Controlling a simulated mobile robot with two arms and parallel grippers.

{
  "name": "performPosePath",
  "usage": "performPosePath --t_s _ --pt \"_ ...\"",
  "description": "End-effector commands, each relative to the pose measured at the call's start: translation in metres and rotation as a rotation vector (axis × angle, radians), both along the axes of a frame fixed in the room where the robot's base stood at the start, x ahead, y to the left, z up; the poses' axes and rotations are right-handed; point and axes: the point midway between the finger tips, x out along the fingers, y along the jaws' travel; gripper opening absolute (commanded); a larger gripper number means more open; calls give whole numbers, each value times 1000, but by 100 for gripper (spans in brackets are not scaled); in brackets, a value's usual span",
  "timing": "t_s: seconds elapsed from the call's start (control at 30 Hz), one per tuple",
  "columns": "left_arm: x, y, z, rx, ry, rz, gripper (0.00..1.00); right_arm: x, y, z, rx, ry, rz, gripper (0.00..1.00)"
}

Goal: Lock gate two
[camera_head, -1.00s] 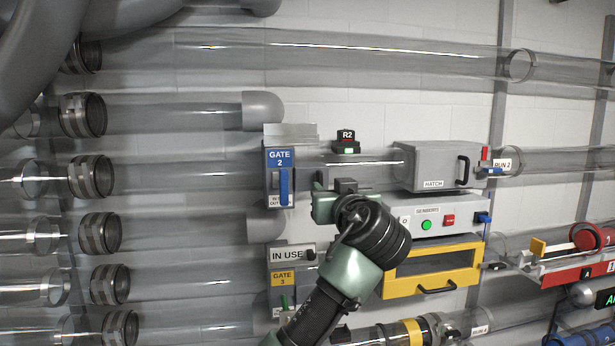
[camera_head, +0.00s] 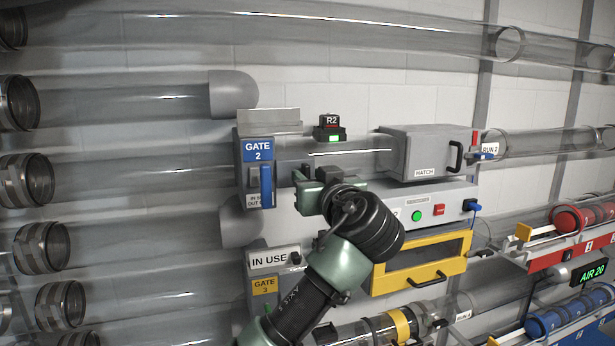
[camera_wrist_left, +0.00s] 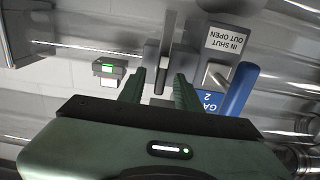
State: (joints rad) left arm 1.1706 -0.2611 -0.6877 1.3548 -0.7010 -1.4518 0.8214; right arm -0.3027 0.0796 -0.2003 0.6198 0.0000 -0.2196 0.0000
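Gate two (camera_head: 258,151) is a grey housing with a blue GATE 2 plate on the tube run. Its upright blue handle (camera_head: 266,186) is at the plate's lower right; it also shows in the left wrist view (camera_wrist_left: 238,90). A label there (camera_wrist_left: 227,42) reads IN SHUT, OUT OPEN. My left gripper (camera_head: 308,184) is just right of the handle. In the left wrist view its two green fingers (camera_wrist_left: 160,88) are apart, with small grey blocks (camera_wrist_left: 151,57) just beyond them. Whether they touch is unclear. The handle is outside the fingers. My right gripper is not in view.
An R2 box (camera_head: 330,128) with a green light is above the gripper. A grey hatch (camera_head: 425,152) stands to the right, above a yellow-framed drawer (camera_head: 420,262). Gate three (camera_head: 264,287), marked IN USE, is below. Clear tubes fill the left side.

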Motion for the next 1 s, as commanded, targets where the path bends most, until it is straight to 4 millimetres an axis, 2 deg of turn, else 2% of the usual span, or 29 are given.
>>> performPosePath --t_s 0.07,0.2,0.53,1.0 --pt "0 0 0 0 0 0 34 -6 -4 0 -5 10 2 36" --pt "0 0 0 1 0 0 0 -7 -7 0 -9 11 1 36" --pt "1 1 0 1 0 1 0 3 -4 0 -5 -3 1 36" --pt "1 1 0 1 0 1 0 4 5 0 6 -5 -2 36"
